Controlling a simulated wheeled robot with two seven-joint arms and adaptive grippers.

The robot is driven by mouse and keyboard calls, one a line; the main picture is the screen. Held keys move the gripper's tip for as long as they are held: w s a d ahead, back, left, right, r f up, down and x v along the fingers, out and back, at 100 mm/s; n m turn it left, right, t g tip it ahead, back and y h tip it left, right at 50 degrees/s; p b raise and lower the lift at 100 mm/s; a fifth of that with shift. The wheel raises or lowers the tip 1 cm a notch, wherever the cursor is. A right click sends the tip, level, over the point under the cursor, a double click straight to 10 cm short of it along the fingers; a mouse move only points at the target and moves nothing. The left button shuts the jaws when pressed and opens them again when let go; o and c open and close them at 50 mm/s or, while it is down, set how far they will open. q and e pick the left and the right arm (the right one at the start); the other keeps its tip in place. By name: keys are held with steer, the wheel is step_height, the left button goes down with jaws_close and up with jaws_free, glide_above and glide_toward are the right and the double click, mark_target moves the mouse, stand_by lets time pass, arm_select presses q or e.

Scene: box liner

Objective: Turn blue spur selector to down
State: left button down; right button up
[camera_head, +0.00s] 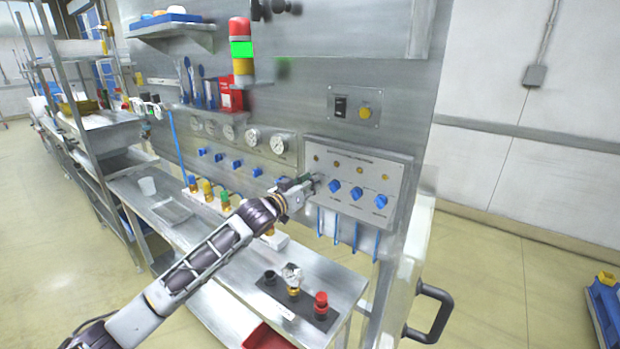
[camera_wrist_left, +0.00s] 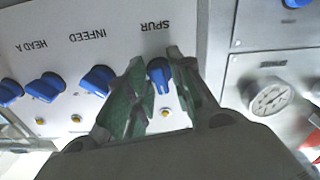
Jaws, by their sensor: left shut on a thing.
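The blue spur selector (camera_wrist_left: 158,73) is on the grey control panel (camera_head: 318,147), beside the printed SPUR label, which reads upside down in the left wrist view. Its handle stands about upright in that view; I cannot tell which end is the pointer. My left gripper (camera_head: 314,182) is at the left end of the selector row and hides this selector in the head view. In the left wrist view, the green-padded fingers (camera_wrist_left: 156,64) stand on either side of the selector, shut on it. My right gripper is not in view.
The blue infeed selector (camera_wrist_left: 97,80) and head A selector (camera_wrist_left: 46,87) are close beside my left gripper. Pressure gauges (camera_head: 279,144) are left of the panel. Blue hooks (camera_head: 337,229) hang below it. The bench (camera_head: 335,275) below holds a red button (camera_head: 321,299).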

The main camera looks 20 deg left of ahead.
arm_select(q)
steer(key=shift+r+m+p, duration=0.1)
steer(key=shift+m+p, duration=2.65)
steer(key=shift+m, duration=2.75)
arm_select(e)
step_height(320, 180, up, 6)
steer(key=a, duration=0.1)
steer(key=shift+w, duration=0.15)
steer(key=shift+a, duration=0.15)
arm_select(q)
steer(key=c, duration=1.5)
jaws_free()
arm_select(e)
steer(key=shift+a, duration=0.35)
